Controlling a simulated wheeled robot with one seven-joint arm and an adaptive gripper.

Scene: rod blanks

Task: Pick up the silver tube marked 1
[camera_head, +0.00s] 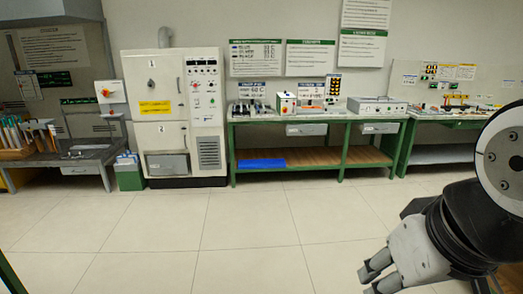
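No silver tube marked 1 can be made out in this view. Small dark and light items (252,109) stand at the left end of the green workbench (233,150), too small to tell apart. My gripper (368,279) is at the lower right, above the floor and far from the benches. Its two fingers point to the left with a gap between them, and nothing shows in it.
A white furnace cabinet (207,115) stands left of the workbench. A dark table (85,153) with a wooden tool box (18,153) is at far left. Another green bench (411,135) is at right. A green bin (130,178) stands beside the cabinet. The tiled floor is clear.

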